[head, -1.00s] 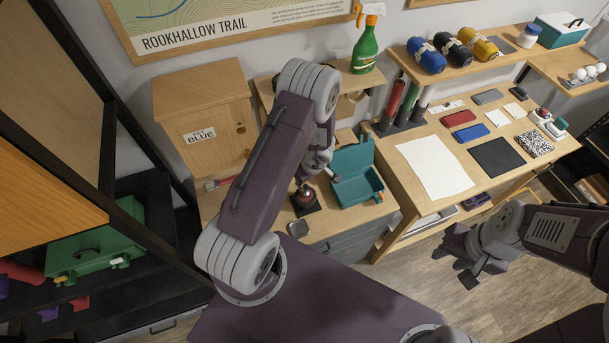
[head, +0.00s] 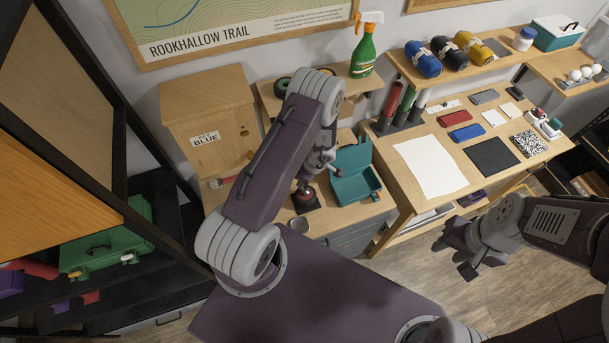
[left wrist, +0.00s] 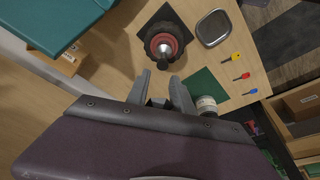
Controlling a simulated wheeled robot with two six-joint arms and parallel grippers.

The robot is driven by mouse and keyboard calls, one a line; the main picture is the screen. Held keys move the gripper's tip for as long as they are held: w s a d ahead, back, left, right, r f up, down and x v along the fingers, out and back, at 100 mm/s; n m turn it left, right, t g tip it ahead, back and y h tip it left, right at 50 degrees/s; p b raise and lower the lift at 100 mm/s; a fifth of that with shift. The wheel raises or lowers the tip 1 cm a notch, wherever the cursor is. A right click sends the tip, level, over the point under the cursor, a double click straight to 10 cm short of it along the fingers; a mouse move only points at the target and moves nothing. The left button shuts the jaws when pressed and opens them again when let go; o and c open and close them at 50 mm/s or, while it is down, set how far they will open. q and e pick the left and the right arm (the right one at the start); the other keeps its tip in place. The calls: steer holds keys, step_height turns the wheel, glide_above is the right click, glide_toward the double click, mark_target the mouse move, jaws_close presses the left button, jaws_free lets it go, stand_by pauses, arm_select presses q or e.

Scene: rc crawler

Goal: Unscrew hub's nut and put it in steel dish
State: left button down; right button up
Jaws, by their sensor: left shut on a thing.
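The hub (head: 305,201) is a dark red and black round piece with a silver top, on a black square base on the low wooden bench. It also shows in the left wrist view (left wrist: 164,44). My left gripper (head: 307,184) is right at the hub's top. In the left wrist view its fingers (left wrist: 161,80) point at the hub's silver centre. The steel dish (head: 299,224) stands beside the hub; in the left wrist view the dish (left wrist: 213,27) looks empty. My right gripper (head: 455,259) is open and empty above the floor.
An open teal box (head: 356,185) stands close right of the hub. A green mat (left wrist: 203,86), a small jar (left wrist: 206,104) and several coloured keys or drivers (left wrist: 241,76) lie near the dish. A desk with white paper (head: 432,166) is at the right.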

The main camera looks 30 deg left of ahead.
arm_select(q)
steer(key=shift+r+n+p, duration=0.2)
steer(key=shift+n+p, duration=0.2)
steer(key=shift+p, duration=0.15)
steer(key=shift+f, duration=0.15)
steer(key=shift+s+n+p, duration=0.1)
steer(key=shift+n+p, duration=0.2)
steer(key=shift+p, duration=0.15)
steer(key=shift+n+g+p, duration=0.3)
steer(key=shift+n+p, duration=0.2)
steer(key=shift+p, duration=0.2)
steer(key=shift+n, duration=0.7)
